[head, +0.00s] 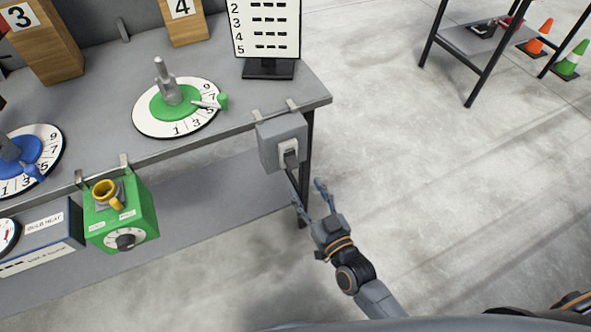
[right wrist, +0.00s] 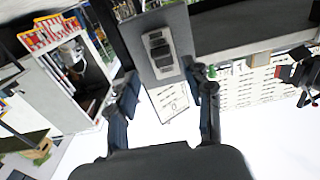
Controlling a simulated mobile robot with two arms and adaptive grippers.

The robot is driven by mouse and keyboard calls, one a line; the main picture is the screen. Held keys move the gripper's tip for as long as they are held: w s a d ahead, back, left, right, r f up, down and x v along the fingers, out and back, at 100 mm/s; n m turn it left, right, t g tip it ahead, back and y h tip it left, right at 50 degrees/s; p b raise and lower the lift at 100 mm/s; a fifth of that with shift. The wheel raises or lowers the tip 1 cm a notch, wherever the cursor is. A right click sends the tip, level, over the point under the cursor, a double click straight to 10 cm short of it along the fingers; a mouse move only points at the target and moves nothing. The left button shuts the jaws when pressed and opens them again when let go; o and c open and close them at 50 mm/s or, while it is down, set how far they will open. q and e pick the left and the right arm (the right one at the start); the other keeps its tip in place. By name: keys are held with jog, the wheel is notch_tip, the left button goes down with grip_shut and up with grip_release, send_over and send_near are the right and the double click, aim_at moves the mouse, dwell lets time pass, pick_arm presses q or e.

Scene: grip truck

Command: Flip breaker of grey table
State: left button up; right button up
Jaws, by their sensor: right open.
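The grey table (head: 190,45) fills the upper left of the head view. A grey breaker box (head: 283,140) hangs from two hooks at its front right corner. The box has a pale plate with a dark switch lever (head: 290,157) on its front. My right gripper (head: 308,192) is open and empty, just below and in front of the box. In the right wrist view, the box's dark switch (right wrist: 159,50) is ahead, between and beyond the two spread fingers (right wrist: 163,82). I see no contact with the lever. My left gripper is not in view.
A green box (head: 120,222) with a yellow ring and a blue-grey heat box (head: 45,240) hang left along the table front. Green (head: 170,110) and blue dials lie on the tabletop. Floor to the right is open; a dark rack (head: 480,45) and cones stand farther back.

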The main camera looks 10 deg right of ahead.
aim_at(292, 163)
jog(key=x, duration=0.7)
jog(key=shift+w, duration=0.2)
jog(key=shift+f, duration=0.1)
